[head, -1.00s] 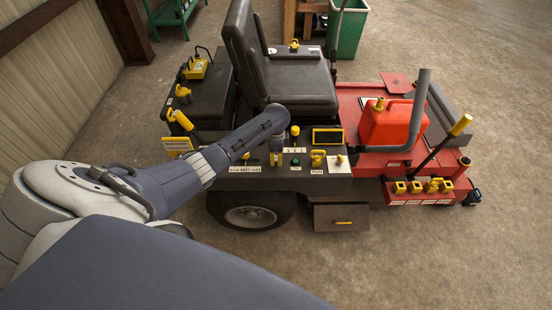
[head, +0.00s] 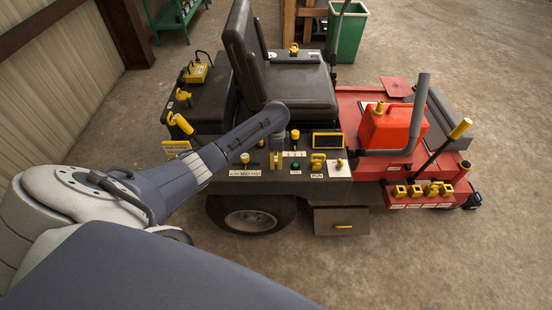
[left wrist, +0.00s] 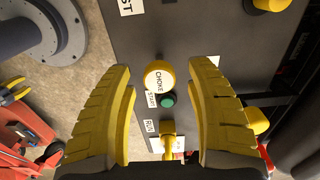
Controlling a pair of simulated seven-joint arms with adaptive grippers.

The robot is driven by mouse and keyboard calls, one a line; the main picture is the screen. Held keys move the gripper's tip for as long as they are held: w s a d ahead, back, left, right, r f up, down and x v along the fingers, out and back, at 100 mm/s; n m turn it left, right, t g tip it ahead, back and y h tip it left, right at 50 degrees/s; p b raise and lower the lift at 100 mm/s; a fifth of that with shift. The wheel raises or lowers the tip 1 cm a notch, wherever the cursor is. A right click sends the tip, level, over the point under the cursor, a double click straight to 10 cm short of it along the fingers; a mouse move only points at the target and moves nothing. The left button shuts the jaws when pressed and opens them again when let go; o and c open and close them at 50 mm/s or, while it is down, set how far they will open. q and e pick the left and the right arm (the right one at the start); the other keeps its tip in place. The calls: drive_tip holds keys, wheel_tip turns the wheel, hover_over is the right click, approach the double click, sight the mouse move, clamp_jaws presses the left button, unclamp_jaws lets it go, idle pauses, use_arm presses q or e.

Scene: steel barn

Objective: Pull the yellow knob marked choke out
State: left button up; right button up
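The round yellow choke knob (left wrist: 158,75), with a white face lettered CHOKE, is on the mower's dark side panel (head: 224,158). In the left wrist view it sits between the two yellow ribbed fingers of my left gripper (left wrist: 165,112), with a gap on each side. The gripper is open and points at the panel. In the head view the left gripper (head: 276,158) is over the panel, and I cannot make out the choke knob there. My right gripper is not in view.
The green start button (left wrist: 168,100) and yellow run key (left wrist: 168,140) are close to the choke knob. A yellow-topped knob (head: 295,134) and the throttle knob (head: 245,158) stand nearby. The seat (head: 285,85) and red fuel can (head: 390,128) are farther off.

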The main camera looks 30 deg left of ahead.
sight(276, 159)
use_arm(q)
wheel_tip(276, 159, up, 12)
idle(0.9)
idle(0.3)
